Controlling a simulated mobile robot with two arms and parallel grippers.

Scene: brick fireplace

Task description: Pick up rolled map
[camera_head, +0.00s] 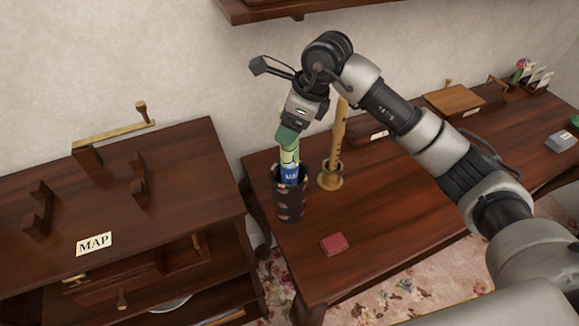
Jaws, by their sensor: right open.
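The rolled map (291,158), green with a blue band marked with lettering, stands upright in a dark patterned holder (289,205) near the left end of the right-hand table. My right gripper (288,136) comes down from above at the map's top end, with its jaws open. The gripper hides the top of the map, and the holder hides its lower part. I cannot tell whether the fingers touch the map. My left gripper is out of view.
A flute (339,130) stands in a brass holder (330,180) close to the right of the map's holder. A small red box (334,244) lies in front. The left table (150,215) has wooden cradle supports (138,178) and a MAP label (94,244).

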